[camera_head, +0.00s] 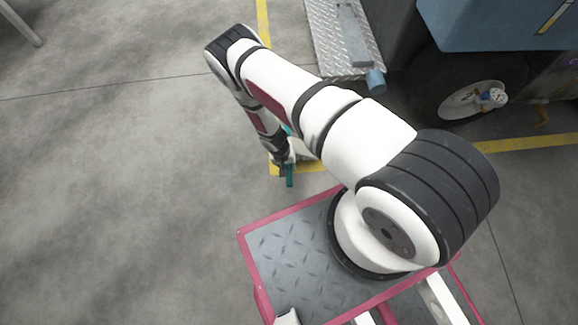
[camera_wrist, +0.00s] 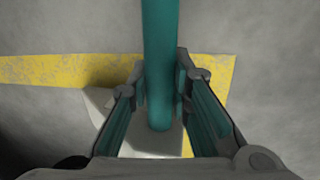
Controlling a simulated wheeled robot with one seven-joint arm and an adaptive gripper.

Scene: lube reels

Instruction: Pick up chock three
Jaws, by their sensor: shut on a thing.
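A pale wedge-shaped chock (camera_wrist: 96,103) shows low between and beside my fingers in the wrist view, over the yellow floor line. A round teal bar (camera_wrist: 159,50), which looks like its handle, runs from the top edge down between the fingers. My gripper (camera_wrist: 162,80) is shut on this bar, with a finger on each side. In the head view my gripper (camera_head: 284,166) is low near the floor, and a teal piece (camera_head: 289,181) sticks out below it. A pale part of the chock (camera_head: 302,150) shows just right of the gripper. No number is readable.
A yellow floor line (camera_head: 500,145) runs past the gripper. A metal tread plate step (camera_head: 345,55) and a blue vehicle (camera_head: 480,28) with a wheel (camera_head: 472,98) stand at the upper right. The concrete floor (camera_head: 110,180) on the left is clear.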

